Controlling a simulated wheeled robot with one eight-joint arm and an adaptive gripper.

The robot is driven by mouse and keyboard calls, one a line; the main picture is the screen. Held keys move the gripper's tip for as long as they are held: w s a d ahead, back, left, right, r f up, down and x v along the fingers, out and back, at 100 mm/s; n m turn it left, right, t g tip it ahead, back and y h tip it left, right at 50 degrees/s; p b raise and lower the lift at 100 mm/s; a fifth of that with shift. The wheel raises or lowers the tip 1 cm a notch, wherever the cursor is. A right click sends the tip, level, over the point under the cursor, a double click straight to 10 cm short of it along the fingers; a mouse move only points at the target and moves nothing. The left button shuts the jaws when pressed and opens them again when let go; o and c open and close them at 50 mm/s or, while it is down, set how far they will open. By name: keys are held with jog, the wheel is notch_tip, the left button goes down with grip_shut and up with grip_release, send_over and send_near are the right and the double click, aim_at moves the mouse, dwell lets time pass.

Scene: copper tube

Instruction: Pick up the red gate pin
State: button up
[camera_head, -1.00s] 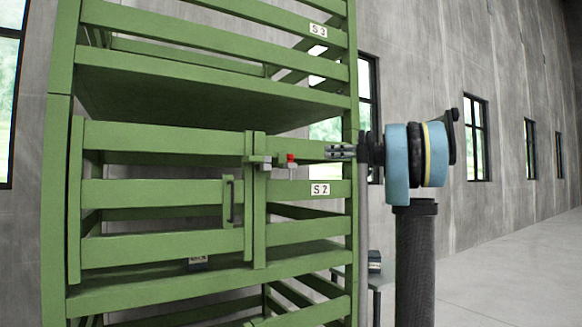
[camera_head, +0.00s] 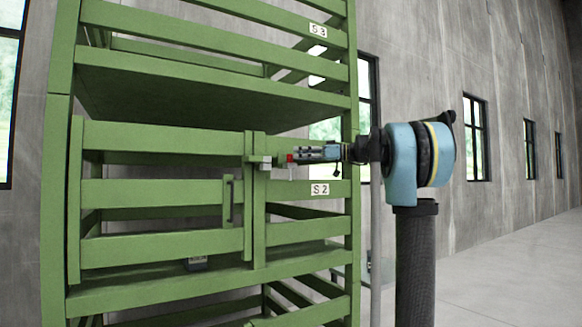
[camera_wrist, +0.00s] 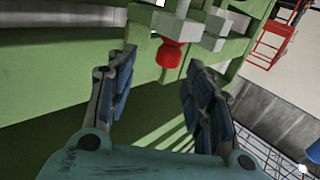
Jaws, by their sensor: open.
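The red gate pin (camera_head: 290,158) sits at the latch of the green rack's gate, with its red head facing my gripper. In the wrist view the pin's red head (camera_wrist: 169,54) lies ahead of and between my finger pads, a little beyond their tips. My gripper (camera_head: 306,154) reaches in from the right at about the pin's height, its tips very near the red head in the head view. In the wrist view my gripper (camera_wrist: 160,68) is open and holds nothing. The grey latch blocks (camera_wrist: 205,30) stand around the pin's shaft.
The green gate (camera_head: 160,192) is closed against the rack post, with a handle (camera_head: 231,202) left of the latch. An S2 label (camera_head: 320,189) is on the rail below my gripper. A red frame (camera_wrist: 270,42) shows at the wrist view's right.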

aim_at(290, 155)
jog(key=a, duration=0.4)
jog(key=shift+w+a+f, duration=0.2)
jog(key=shift+a+f, duration=0.1)
jog(key=shift+a, duration=0.1)
grip_shut()
